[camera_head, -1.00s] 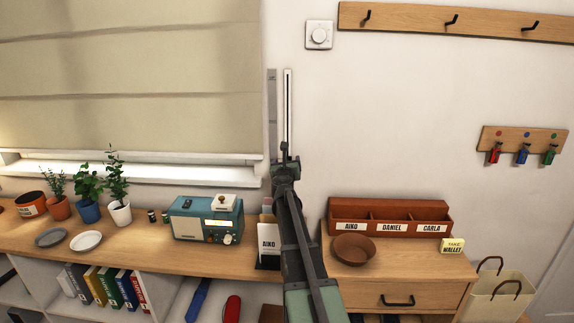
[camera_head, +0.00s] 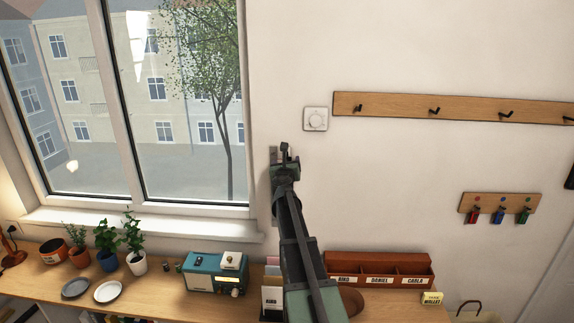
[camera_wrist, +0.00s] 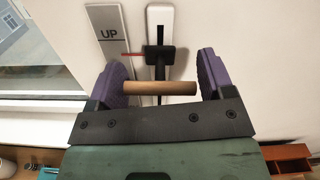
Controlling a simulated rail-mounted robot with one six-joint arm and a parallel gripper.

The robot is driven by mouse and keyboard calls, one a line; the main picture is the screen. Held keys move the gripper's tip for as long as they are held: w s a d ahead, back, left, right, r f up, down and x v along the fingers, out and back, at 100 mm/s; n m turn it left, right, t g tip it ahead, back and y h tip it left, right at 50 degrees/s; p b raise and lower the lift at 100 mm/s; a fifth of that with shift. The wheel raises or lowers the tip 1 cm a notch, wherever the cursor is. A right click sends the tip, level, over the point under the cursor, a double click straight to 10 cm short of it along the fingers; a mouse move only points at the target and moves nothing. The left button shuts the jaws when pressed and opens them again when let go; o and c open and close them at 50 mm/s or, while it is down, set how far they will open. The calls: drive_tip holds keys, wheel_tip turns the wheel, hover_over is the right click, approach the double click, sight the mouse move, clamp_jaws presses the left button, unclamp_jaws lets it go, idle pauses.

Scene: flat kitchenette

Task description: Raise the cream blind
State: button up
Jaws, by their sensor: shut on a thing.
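The window (camera_head: 190,110) shows bare glass, with buildings and a tree outside. No part of the cream blind shows in this view. My gripper (camera_head: 285,158) is raised against the wall just right of the window frame. In the wrist view, its purple pads (camera_wrist: 160,88) are shut on the ends of a wooden handle (camera_wrist: 150,89). The handle sits on a black slider (camera_wrist: 159,58) on a white upright track (camera_wrist: 160,20). A red pointer (camera_wrist: 132,54) on the slider reaches a grey plate marked UP (camera_wrist: 104,18).
A white thermostat (camera_head: 315,119) and a wooden hook rail (camera_head: 400,104) are on the wall to the right. Below are potted plants (camera_head: 106,240), a teal radio (camera_head: 214,272) and a brown letter sorter (camera_head: 375,266). The wall around my gripper is otherwise clear.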

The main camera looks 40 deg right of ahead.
drive_tip(key=shift+w+r+p, duration=0.1)
drive_tip(key=shift+r+p, duration=0.25)
drive_tip(key=shift+r, duration=0.45)
drive_tip(key=o, duration=1.1)
drive_tip(key=shift+a, duration=0.2)
drive_tip(key=shift+c, duration=0.2)
drive_tip(key=shift+d, duration=0.1)
drive_tip(key=v, duration=1)
drive_tip(key=shift+s+a, duration=0.25)
drive_tip(key=shift+a, duration=0.05)
